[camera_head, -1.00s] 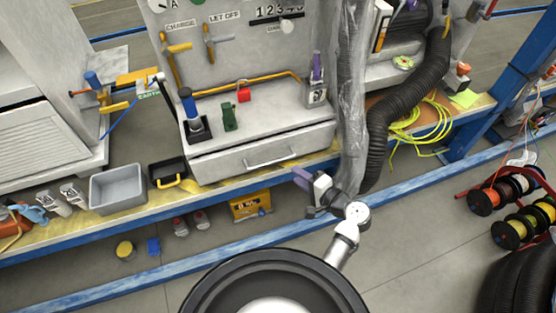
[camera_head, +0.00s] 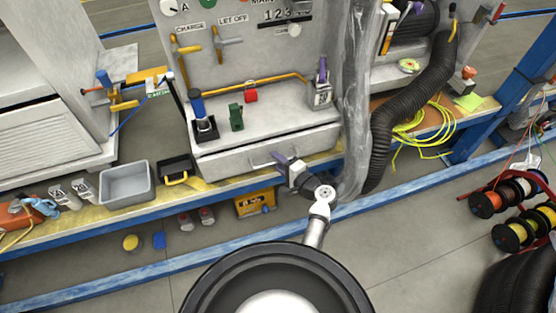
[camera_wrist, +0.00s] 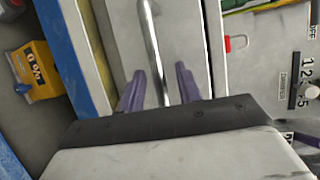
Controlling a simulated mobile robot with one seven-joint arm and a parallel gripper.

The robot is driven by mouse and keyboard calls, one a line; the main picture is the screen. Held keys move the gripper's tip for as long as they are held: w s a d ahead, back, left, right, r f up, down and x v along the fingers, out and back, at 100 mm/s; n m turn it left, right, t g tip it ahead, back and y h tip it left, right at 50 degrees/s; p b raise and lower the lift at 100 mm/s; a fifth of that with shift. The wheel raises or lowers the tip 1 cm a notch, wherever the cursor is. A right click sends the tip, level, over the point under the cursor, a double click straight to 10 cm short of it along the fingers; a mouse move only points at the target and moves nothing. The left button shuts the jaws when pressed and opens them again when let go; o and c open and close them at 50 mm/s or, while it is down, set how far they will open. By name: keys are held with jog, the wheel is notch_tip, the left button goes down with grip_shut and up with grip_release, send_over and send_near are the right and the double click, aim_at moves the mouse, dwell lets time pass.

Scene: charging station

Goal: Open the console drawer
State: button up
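The console drawer (camera_head: 225,162) is a wide grey front low on the console and looks shut. Its silver bar handle (camera_head: 258,164) is partly hidden behind my gripper in the head view. My gripper (camera_head: 282,159) has purple fingers and is at the right part of the handle. In the wrist view my gripper (camera_wrist: 160,76) is open, with one finger on each side of the handle (camera_wrist: 152,42). The handle runs between the fingers, and neither finger is clearly touching it. The drawer front (camera_wrist: 185,40) lies beyond.
A grey bin (camera_head: 128,184) and a small black tray (camera_head: 174,167) stand left of the drawer on the ledge. A yellow box (camera_head: 255,202) is below. A thick black hose (camera_head: 395,120) hangs on the right.

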jog(key=shift+w+a, duration=0.2)
grip_shut()
jog(key=shift+f, duration=0.1)
